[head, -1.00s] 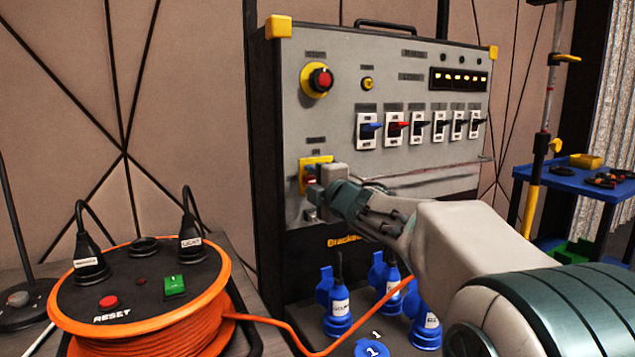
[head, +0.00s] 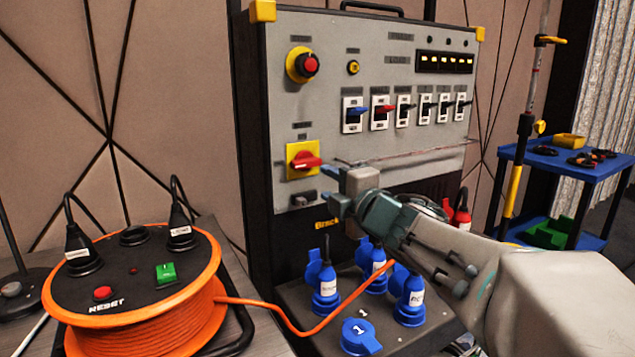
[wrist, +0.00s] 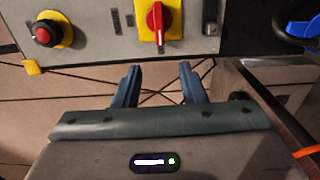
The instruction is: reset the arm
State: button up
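My gripper (head: 338,187) is in front of the grey control panel (head: 400,150), just right of and below the red rotary switch on its yellow plate. In the wrist view its two blue-grey fingers (wrist: 157,88) stand apart with nothing between them. The red rotary switch (head: 306,161) is clear of the fingers; its handle points sideways in the head view. It also shows in the wrist view (wrist: 155,22), just beyond the fingertips. My arm reaches in from the lower right.
An orange cable reel (head: 140,325) stands at the left, its orange cable running right. Several blue plugs stand below the panel, near a blue numbered cap (head: 360,338). A red emergency knob (head: 310,65) and a row of switches are higher up. A blue cart (head: 560,165) stands at the right.

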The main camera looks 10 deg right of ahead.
jog(key=shift+s+d, duration=0.1)
jog(key=shift+s, duration=0.25)
jog(key=s+d+r+m+g+h+p, duration=0.4)
jog(key=d+m+h+p, duration=0.3)
jog(key=m+p, duration=0.7)
jog(key=s+a+m+g+p, duration=0.3)
jog(key=s+m+g+p, duration=0.1)
jog(key=s+p, duration=0.3)
jog(key=s+a+m+g+y+p, duration=0.1)
jog(key=s+a+m+g+p, duration=0.3)
jog(key=s, duration=0.7)
jog(key=g+p, duration=0.2)
jog(key=p, duration=0.2)
jog(key=shift+s+a, duration=0.15)
jog(key=shift+a, duration=0.1)
jog(key=shift+d+f, duration=0.1)
jog(key=shift+d, duration=0.05)
